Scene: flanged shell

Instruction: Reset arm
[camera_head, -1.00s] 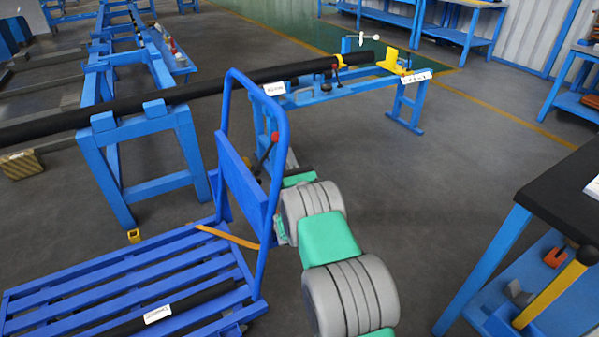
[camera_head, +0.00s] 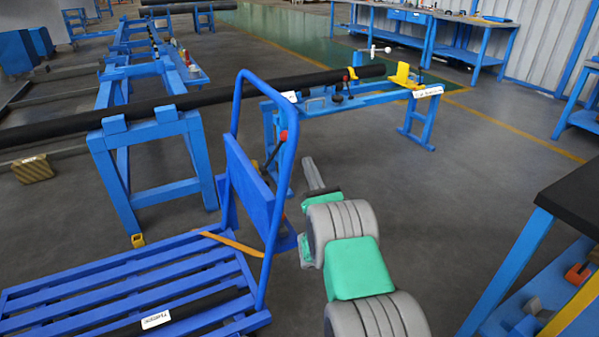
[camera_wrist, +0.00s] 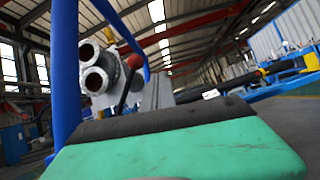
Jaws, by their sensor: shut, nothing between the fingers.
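My gripper (camera_head: 313,168) is at the far end of my grey and green arm in the head view, just right of the blue trolley's upright handle (camera_head: 283,200). Its grey fingers are together and empty, and they point away from me over the floor. In the wrist view my gripper (camera_wrist: 157,90) shows as grey fingers beyond a black and green palm. A grey-white flanged part with round openings (camera_wrist: 97,80) shows left of the fingers in the wrist view, apart from them.
The blue slatted trolley bed (camera_head: 110,283) lies at lower left. A long black pipe (camera_head: 225,95) rests on a blue stand (camera_head: 150,125) and a blue bench (camera_head: 400,90). A black-topped workbench (camera_head: 575,200) is at right. The floor between the trolley and workbench is open.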

